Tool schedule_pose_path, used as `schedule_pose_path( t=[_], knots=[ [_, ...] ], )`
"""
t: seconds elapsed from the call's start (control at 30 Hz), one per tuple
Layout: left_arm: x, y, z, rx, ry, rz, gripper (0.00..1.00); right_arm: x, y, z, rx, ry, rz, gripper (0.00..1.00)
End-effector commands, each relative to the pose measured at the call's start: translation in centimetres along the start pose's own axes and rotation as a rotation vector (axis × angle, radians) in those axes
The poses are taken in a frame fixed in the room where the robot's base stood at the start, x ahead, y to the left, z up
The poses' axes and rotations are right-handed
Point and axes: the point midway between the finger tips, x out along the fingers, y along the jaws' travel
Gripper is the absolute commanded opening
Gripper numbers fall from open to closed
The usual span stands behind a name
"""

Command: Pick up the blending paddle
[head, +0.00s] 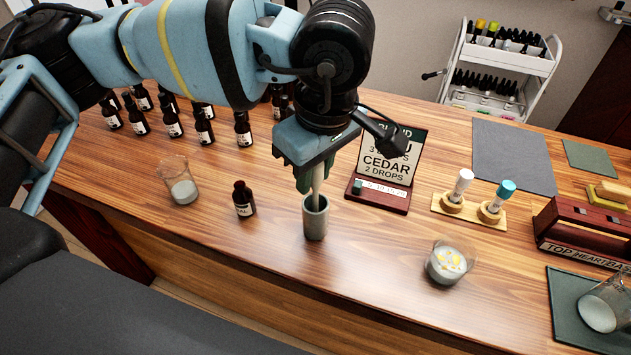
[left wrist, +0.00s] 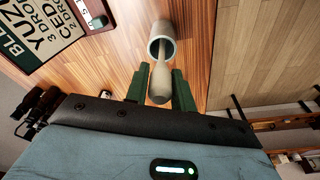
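The blending paddle (head: 317,182) is pale and stands upright in a grey-green cup (head: 315,222) near the table's front edge. My left gripper (head: 316,178) points down over the cup, its green fingers on either side of the paddle's upper end. In the left wrist view, the paddle's rounded handle end (left wrist: 160,84) fills the space between the fingertips (left wrist: 160,72), and they look closed on it. The paddle's lower end is hidden inside the cup (left wrist: 161,40). My right gripper does not show.
A small brown bottle (head: 244,200) and a glass beaker (head: 180,184) stand left of the cup. A recipe sign (head: 388,158) stands close behind the gripper. A glass with yellow bits (head: 448,264) is to the right. More dark bottles (head: 204,128) stand at the back left.

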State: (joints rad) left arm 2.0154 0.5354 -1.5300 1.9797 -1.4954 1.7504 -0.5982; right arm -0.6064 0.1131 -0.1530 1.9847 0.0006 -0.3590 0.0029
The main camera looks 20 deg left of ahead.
Motion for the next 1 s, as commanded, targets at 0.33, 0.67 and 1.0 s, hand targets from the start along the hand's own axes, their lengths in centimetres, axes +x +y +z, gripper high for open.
schedule_pose_path(
  t=[0.33,0.67,1.0],
  knots=[
    [0.0,0.0,0.0,0.000,0.000,0.000,0.00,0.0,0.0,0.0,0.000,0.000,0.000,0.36],
    [-2.9,0.1,-0.4,0.000,0.000,0.004,0.00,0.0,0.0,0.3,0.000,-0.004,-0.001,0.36],
    [-8.6,0.1,-1.3,0.000,0.000,0.002,0.00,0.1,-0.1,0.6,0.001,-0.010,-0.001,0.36]
  ],
)
